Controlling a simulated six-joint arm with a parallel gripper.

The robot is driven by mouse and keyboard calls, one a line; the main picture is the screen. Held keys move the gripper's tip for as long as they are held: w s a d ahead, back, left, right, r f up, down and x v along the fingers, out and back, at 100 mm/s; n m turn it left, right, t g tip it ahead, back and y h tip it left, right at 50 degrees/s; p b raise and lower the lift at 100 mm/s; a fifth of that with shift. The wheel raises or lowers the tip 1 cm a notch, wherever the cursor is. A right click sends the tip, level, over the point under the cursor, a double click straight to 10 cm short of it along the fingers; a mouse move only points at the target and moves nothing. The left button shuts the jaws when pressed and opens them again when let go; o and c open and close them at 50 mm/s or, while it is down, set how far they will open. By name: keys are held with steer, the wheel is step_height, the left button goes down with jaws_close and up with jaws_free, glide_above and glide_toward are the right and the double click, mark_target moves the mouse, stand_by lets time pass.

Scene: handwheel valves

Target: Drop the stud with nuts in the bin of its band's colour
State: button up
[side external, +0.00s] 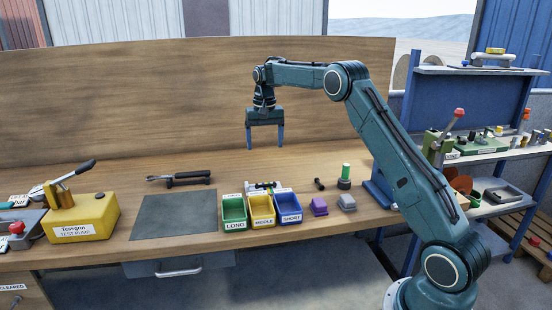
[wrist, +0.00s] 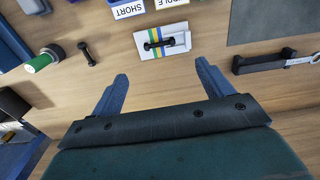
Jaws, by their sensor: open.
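A dark stud with thicker ends (wrist: 158,44) lies on a white plate (wrist: 178,50) with blue, yellow and green stripes in the wrist view. Which stripe its end meets is too small to tell. In the side view the plate (side external: 252,187) is partly hidden behind three bins: green LONG (side external: 234,209), yellow MIDDLE (side external: 261,208) and blue SHORT (side external: 289,206). A second dark, stud-like piece (side external: 319,184) lies to their right, also in the wrist view (wrist: 88,53). My gripper (side external: 265,147) is open and empty above the plate, fingers pointing down.
A green-topped cylinder (side external: 345,176), a purple block (side external: 319,207) and a grey block (side external: 347,203) stand right of the bins. A yellow test pump (side external: 83,217) stands at left.

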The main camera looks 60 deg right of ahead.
steer(key=shift+w+d+f, duration=0.2)
steer(key=shift+d+f, duration=0.4)
steer(key=shift+f, duration=0.25)
glide_above(266, 186)
step_height(266, 186, down, 7)
steer(key=shift+d, duration=0.1)
steer(key=shift+f, duration=0.8)
steer(key=shift+f, duration=0.1)
steer(key=shift+w+f, duration=0.2)
steer(key=shift+f, duration=2.3)
steer(key=shift+c, duration=0.5)
steer(key=c, duration=0.7)
steer(key=shift+c, duration=0.3)
